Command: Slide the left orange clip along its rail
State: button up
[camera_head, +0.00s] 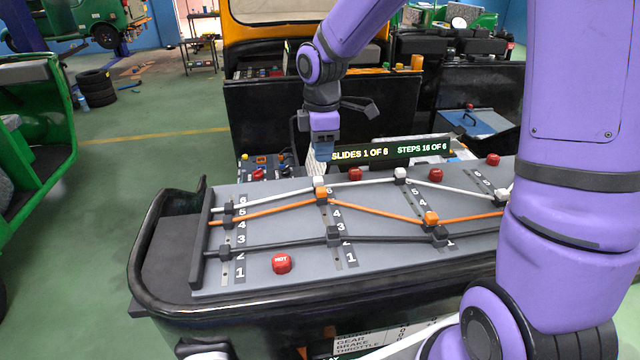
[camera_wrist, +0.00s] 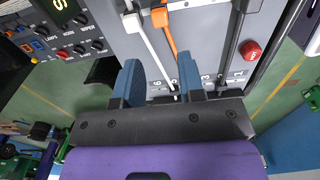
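The left orange clip (camera_head: 321,196) sits on the second rail from the left, near the top of its number scale, just below a white clip (camera_head: 319,182). In the wrist view the orange clip (camera_wrist: 159,17) is near the top edge, beside the white clip (camera_wrist: 131,22). An orange rod runs through it. Another orange clip (camera_head: 430,218) sits lower on the rail to the right. My gripper (camera_head: 323,152) is above the far edge of the grey board. In the wrist view its blue fingers (camera_wrist: 158,63) are apart with nothing held between them.
Black clips and a black rod (camera_head: 290,243) lie lower on the board (camera_head: 270,200). A red button (camera_head: 281,264) is at the front left. A lit display (camera_head: 390,152) stands behind the board, near my gripper. Switches (camera_wrist: 75,48) are left in the wrist view.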

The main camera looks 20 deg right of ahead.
aim_at(321, 189)
notch_tip(321, 189, down, 11)
jog(key=shift+r, duration=0.1)
dwell(0.5)
grip_shut()
